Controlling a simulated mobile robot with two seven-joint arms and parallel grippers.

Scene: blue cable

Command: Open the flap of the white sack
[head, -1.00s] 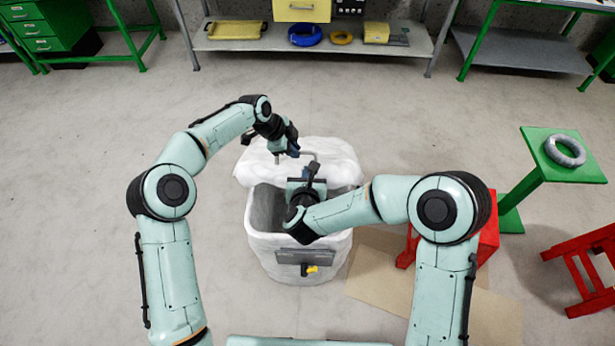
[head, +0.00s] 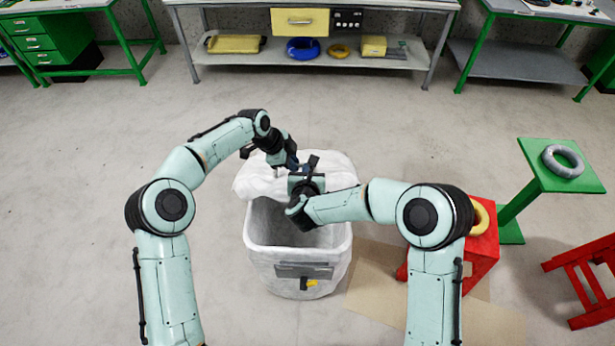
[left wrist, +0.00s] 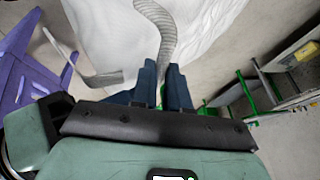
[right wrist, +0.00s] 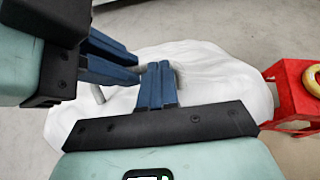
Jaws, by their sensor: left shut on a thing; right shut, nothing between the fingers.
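The white sack (head: 297,268) stands upright on the floor with its grey inside showing. Its puffy flap (head: 255,186) is folded back from the opening, over the far side. My left gripper (head: 292,163) is over the flap; in the left wrist view it is shut on a grey ribbed strap (left wrist: 156,22) on the flap. My right gripper (head: 312,162) is shut and empty, close beside the left one at the flap. In the right wrist view its fingers (right wrist: 157,72) are over the flap's white surface; contact cannot be told. A buckle with a yellow part (head: 310,283) hangs on the sack's front.
A flat brown sheet (head: 372,272) lies right of the sack. A red stool (head: 484,255) with a yellow ring (head: 480,217) and a green stand (head: 540,183) with a grey cable coil (head: 563,161) are at the right. A workbench (head: 365,78) is at the back. The left floor is clear.

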